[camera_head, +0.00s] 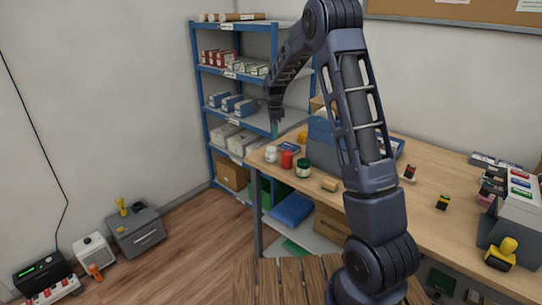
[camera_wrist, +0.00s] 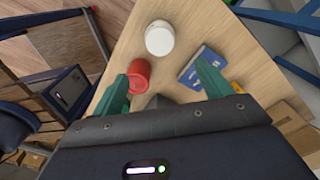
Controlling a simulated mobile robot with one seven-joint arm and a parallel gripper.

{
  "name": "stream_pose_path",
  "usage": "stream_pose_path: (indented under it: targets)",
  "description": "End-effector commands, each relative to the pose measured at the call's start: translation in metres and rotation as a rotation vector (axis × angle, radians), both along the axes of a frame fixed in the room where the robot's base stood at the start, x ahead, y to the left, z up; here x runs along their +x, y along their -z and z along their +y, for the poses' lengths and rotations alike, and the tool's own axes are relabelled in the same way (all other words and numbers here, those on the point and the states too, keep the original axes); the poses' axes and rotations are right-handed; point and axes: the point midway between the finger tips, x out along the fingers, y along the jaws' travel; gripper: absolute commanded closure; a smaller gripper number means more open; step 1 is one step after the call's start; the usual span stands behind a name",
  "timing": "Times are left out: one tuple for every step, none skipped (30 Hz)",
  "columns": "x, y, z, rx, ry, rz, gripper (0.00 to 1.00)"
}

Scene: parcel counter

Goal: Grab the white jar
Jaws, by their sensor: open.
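The white jar (camera_head: 271,154) stands upright near the left end of the wooden counter in the head view. It also shows in the wrist view (camera_wrist: 160,38) as a round white lid, ahead of my fingers at the top. My gripper (camera_head: 275,129) hangs above the left end of the counter, higher than the jar. In the wrist view its green fingers (camera_wrist: 163,85) are spread apart with nothing held between them. The jar lies beyond the fingertips, apart from them.
A red container (camera_head: 287,160) stands right beside the jar, with a dark green jar (camera_head: 303,169) further right. A blue box (camera_head: 290,147) lies behind them. A small tan cylinder (camera_head: 329,184) lies near the front edge. Blue shelves (camera_head: 204,140) stand behind the counter's left end.

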Motion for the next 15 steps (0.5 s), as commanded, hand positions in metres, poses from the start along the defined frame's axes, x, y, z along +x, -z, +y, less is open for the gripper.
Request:
stream_pose_path:
  targets:
    - [0.004,0.007,0.003,-0.003,0.013,0.004,0.22]
    - [0.005,0.009,0.005,-0.004,0.022,0.006,0.22]
    - [0.007,0.012,0.007,-0.005,0.031,0.008,0.22]
    - [0.007,0.014,0.008,-0.006,0.035,0.009,0.22]
    - [0.008,0.015,0.008,-0.007,0.038,0.009,0.22]
    - [0.009,0.017,0.009,-0.007,0.042,0.01,0.22]
    - [0.009,0.018,0.009,-0.007,0.043,0.01,0.22]
    - [0.009,0.02,0.009,-0.007,0.044,0.01,0.22]
    - [0.008,0.024,0.009,-0.007,0.044,0.011,0.22]
    - [0.008,0.027,0.008,-0.007,0.044,0.011,0.22]
    - [0.008,0.031,0.008,-0.007,0.044,0.011,0.22]
    - [0.008,0.036,0.008,-0.008,0.043,0.012,0.22]
    - [0.008,0.041,0.008,-0.008,0.043,0.012,0.22]
    - [0.008,0.045,0.008,-0.008,0.043,0.013,0.22]
    - [0.008,0.051,0.008,-0.008,0.043,0.012,0.22]
